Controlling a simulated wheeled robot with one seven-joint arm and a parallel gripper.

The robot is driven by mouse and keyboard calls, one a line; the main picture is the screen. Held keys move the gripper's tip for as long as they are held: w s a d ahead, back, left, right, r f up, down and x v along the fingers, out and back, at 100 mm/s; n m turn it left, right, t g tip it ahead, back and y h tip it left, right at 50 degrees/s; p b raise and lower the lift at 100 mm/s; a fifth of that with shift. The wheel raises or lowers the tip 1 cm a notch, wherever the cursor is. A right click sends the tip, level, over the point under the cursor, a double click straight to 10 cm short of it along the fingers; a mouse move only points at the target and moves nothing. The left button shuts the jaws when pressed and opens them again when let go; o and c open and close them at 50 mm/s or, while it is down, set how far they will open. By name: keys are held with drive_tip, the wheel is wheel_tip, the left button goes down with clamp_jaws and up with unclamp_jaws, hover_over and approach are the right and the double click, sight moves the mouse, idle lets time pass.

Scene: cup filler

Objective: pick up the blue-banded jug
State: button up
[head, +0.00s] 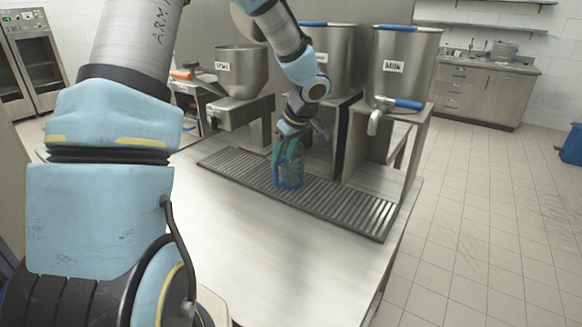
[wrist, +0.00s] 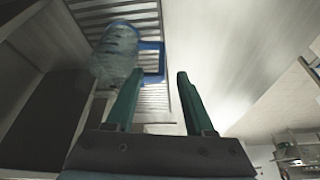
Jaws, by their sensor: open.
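The blue-banded jug (head: 291,173) stands on the slatted drip grate, below the middle dispenser. It looks clear, with blue on it. In the wrist view the clear jug body (wrist: 114,50) is at upper left, with its blue squared handle (wrist: 160,62) pointing right. My gripper (head: 279,153) is at the jug, partly overlapping it in the head view. In the wrist view my gripper (wrist: 159,76) is open, its two green fingers apart. The handle appears ahead, between the fingertips, and the left finger overlaps the body's edge. I cannot tell whether they touch.
The drip grate (head: 352,205) runs along the steel counter (head: 270,245). A dispenser labelled Milk (head: 405,65) with a blue-handled tap (head: 400,104) stands right of the jug. A steel hopper (head: 240,72) stands left. The counter in front of the grate is clear.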

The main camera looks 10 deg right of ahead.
sight(277, 186)
drive_tip(key=x, duration=0.7)
drive_tip(key=shift+s+a+f+p, duration=0.1)
drive_tip(key=shift+s+f+p, duration=0.15)
drive_tip(key=shift+p, duration=0.1)
clamp_jaws()
idle(1.1)
